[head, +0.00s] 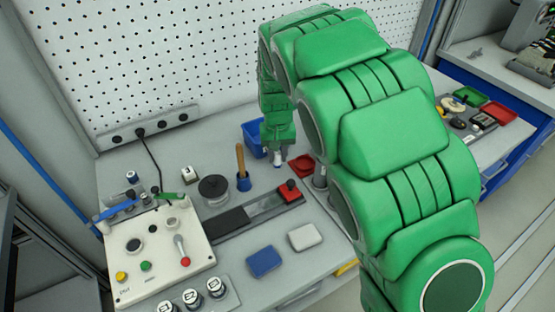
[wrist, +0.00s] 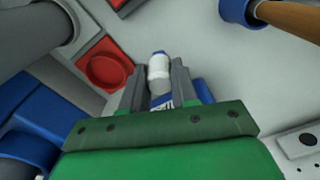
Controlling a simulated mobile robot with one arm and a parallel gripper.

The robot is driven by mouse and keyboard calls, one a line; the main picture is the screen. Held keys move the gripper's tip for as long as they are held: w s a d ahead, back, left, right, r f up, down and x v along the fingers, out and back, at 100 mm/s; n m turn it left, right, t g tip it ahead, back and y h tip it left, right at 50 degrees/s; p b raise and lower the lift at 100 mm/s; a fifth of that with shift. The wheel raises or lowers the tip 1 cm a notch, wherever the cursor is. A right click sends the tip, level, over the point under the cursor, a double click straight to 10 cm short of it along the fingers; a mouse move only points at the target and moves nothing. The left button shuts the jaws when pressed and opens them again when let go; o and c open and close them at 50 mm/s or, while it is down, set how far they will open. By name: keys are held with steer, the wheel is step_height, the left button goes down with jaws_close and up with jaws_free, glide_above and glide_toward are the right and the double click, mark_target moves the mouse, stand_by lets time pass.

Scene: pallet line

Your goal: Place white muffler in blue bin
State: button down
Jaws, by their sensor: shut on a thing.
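The white muffler (wrist: 158,72) is a small pale cylinder with a darker end. It stands between the two grey fingers of my gripper (wrist: 157,85) in the wrist view, and the fingers are shut on it. In the head view my gripper (head: 277,157) points down over the back of the table, with the muffler's pale end just visible below it. The blue bin (head: 250,131) stands just behind and to the left of my gripper, partly hidden by it. The bin's inside cannot be seen. The gripper appears close to the bin's near right side.
A wooden-handled tool in a blue holder (head: 244,184) stands left of my gripper. A red tray (head: 302,165) lies to its right, beside a grey post. A black round part (head: 214,188), a rail and a control box (head: 160,245) occupy the left. Blue and white blocks lie in front.

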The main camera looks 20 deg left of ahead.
steer(key=s+d+r, duration=0.7)
steer(key=s+r, duration=0.3)
steer(key=s, duration=0.2)
steer(key=n, duration=0.5)
glide_above(276, 154)
steer(key=w+a+f, duration=0.1)
steer(key=w, duration=0.1)
steer(key=w+a+f, duration=0.1)
steer(key=w, duration=0.1)
steer(key=w+a+f, duration=0.1)
steer(key=w+a, duration=0.1)
steer(key=w, duration=0.1)
steer(key=shift+w, duration=0.1)
steer(key=shift+w+a+f, duration=0.45)
steer(key=shift+w+f, duration=0.3)
steer(key=shift+f, duration=0.25)
steer(key=shift+w+a+f, duration=0.45)
steer(key=shift+w+f, duration=0.3)
steer(key=shift+f, duration=0.2)
steer(key=shift+w+a+f, duration=0.45)
steer(key=shift+w+f, duration=0.3)
steer(key=shift+f, duration=0.25)
steer(key=shift+w+f, duration=0.1)
steer(key=shift+f, duration=1.5)
steer(key=shift+f, duration=0.1)
steer(key=c, duration=0.9)
jaws_free()
